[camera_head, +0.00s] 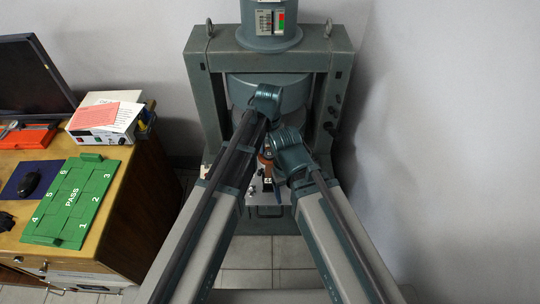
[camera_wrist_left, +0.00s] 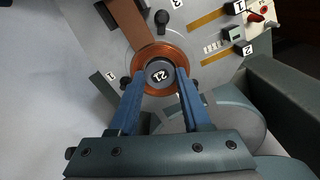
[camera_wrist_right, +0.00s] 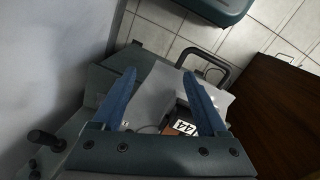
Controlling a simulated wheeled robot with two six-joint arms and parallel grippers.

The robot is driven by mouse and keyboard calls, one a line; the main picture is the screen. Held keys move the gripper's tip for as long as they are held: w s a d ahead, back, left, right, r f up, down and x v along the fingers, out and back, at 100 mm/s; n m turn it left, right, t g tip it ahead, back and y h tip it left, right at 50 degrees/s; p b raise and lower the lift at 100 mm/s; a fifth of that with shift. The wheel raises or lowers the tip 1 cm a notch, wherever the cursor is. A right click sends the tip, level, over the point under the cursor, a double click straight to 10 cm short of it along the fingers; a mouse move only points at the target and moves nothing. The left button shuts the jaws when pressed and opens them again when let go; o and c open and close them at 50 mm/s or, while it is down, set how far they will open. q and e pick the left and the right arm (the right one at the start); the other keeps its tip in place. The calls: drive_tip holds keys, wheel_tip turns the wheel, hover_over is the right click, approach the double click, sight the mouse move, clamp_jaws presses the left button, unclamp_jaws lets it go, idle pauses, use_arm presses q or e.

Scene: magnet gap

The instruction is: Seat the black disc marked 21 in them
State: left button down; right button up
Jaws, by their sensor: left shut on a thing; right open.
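The black disc marked 21 (camera_wrist_left: 160,75) shows in the left wrist view between the fingers of my left gripper (camera_wrist_left: 160,82), which is shut on it. A copper-coloured ring (camera_wrist_left: 142,57) surrounds the disc in this view, over a round grey plate (camera_wrist_left: 205,50). I cannot tell the height between disc and plate. My right gripper (camera_wrist_right: 160,80) is open, with nothing held between its fingers. In the head view my arms hide most of the gap of the large grey-green magnet frame (camera_head: 198,95).
The plate carries dark knobs and labels 1, 2 and 3.

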use_arm(q)
drive_tip(key=shift+r+p, duration=2.5)
drive_tip(key=shift+r, duration=0.05)
use_arm(e)
wheel_tip(320, 180, up, 5)
drive_tip(key=shift+c, duration=0.3)
